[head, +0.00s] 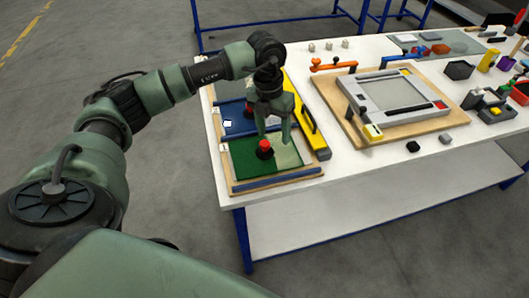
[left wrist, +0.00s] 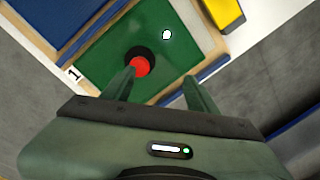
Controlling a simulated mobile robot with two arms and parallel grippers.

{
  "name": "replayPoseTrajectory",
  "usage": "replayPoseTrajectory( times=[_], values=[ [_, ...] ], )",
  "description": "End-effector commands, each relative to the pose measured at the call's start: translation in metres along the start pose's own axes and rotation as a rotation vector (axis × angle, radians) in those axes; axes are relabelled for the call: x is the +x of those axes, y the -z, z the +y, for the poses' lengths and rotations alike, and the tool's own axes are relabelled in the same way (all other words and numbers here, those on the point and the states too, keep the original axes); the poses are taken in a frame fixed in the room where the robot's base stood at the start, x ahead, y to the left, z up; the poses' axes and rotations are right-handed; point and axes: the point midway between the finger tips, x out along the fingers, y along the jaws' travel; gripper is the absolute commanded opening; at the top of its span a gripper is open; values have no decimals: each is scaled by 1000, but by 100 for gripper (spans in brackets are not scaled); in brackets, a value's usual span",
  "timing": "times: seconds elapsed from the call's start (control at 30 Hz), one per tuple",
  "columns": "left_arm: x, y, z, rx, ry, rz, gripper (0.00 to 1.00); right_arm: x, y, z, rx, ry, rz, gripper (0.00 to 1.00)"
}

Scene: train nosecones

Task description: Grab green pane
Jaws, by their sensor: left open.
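The green pane (head: 240,163) lies flat in a wooden tray at the near left corner of the table. It also shows in the left wrist view (left wrist: 104,47). A red knob (head: 265,146) on a black round base stands on the pane; it is also in the left wrist view (left wrist: 138,67). My left gripper (head: 274,138) is open above the pane. In the left wrist view its fingertips (left wrist: 158,80) are close to the red knob, with the left finger near it. I cannot tell whether they touch. My right gripper is not in view.
A blue pane (head: 233,122) lies in the tray behind the green one. A yellow level-like bar (head: 312,125) lies just right of the trays. A grey frame (head: 400,93) on a wooden board occupies the table's middle. The white front table surface (head: 350,163) is clear.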

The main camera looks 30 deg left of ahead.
Motion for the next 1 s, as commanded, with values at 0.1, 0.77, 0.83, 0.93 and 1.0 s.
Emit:
replayPoseTrajectory(
  times=[0.1,0.77,0.83,0.93,1.0],
  values=[
    [-8,1,28,-39,-87,18,59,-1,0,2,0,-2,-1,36],
    [66,3,33,-41,-96,21,59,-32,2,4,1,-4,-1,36],
    [68,3,34,-41,-96,21,59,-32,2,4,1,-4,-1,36],
    [68,3,34,-41,-96,20,59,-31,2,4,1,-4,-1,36],
    [68,3,33,-41,-96,20,53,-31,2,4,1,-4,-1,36]
  ],
)
